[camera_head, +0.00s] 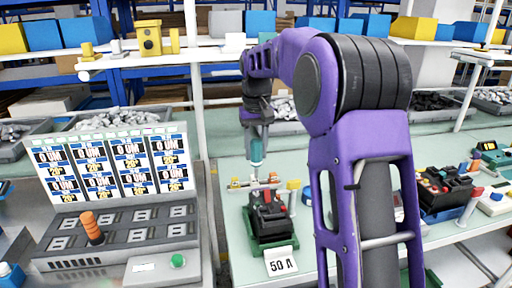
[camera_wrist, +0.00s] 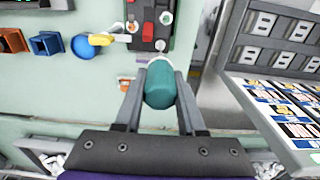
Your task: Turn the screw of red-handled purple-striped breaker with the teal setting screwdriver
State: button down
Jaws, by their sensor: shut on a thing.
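My gripper (camera_head: 256,128) is shut on the teal screwdriver (camera_head: 257,151), which hangs upright with its shaft pointing down. In the wrist view, the round teal handle (camera_wrist: 160,84) sits between my two fingers (camera_wrist: 162,68) and hides the shaft and tip. A dark breaker (camera_head: 266,220) with a red handle stands in a green holder below the screwdriver, with a "50 A" card in front. In the wrist view, the breaker (camera_wrist: 157,12) and its red handle (camera_wrist: 148,30) are just beyond my fingertips.
A panel of displays (camera_head: 112,165) with an orange-handled tool (camera_head: 92,228) stands left. More breakers (camera_head: 444,190) stand on the bench at right. Shelves with bins line the back.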

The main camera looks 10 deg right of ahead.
aim_at(256, 166)
jog(key=shift+f+b, duration=0.85)
jog(key=shift+f, duration=1.35)
jog(key=shift+p, duration=0.8)
jog(key=shift+f, duration=0.55)
dwell(0.4)
jog(key=shift+m, duration=1)
jog(key=shift+p, duration=0.3)
jog(key=shift+m+p, duration=0.35)
jog(key=shift+m, duration=0.65)
